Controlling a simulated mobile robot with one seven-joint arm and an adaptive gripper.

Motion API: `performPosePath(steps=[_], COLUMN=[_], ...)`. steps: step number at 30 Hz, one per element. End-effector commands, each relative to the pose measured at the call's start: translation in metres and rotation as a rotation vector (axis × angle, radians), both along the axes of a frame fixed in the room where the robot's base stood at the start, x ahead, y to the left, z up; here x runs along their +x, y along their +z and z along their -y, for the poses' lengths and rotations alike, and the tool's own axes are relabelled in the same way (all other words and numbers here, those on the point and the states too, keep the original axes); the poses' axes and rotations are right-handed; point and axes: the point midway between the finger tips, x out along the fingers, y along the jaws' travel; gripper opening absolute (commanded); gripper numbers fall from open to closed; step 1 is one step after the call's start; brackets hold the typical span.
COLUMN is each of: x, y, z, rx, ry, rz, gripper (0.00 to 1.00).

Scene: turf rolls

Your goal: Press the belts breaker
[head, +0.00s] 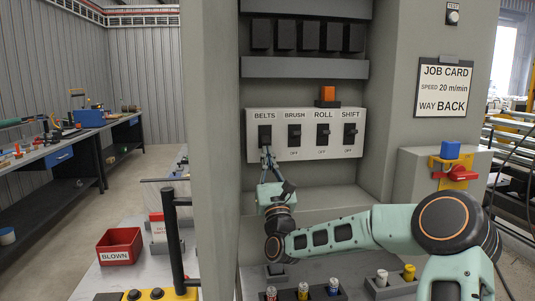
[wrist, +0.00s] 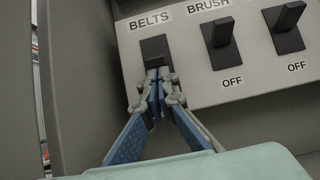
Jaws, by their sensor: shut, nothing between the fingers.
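The belts breaker (head: 265,133) is a black rocker switch under the label BELTS, leftmost in a row on a white panel (head: 307,155). In the wrist view the breaker (wrist: 154,48) shows just above my fingertips. My gripper (head: 267,153) is shut and empty, with its tips at the lower part of the breaker; in the wrist view the blue-padded fingers (wrist: 158,75) overlap its lower end. I cannot tell whether they touch it. The fingers hide any state label below the breaker.
The brush (head: 294,134), roll (head: 322,133) and shift (head: 349,133) breakers stand to the right; OFF shows under brush. An orange lamp (head: 328,93) sits above the panel. The cabinet's left wall (wrist: 80,80) is close beside my gripper. A job card (head: 445,87) hangs at right.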

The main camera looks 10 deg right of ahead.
Motion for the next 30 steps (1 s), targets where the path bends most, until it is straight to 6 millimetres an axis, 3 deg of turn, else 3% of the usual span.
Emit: performPosePath(steps=[20,30], x=[-0.004,-0.010], y=[0.009,0.026], z=[0.001,0.001], rx=[0.001,0.000], ry=[-0.001,-0.001], rz=[-0.122,-0.309], gripper=[0.00,0.00])
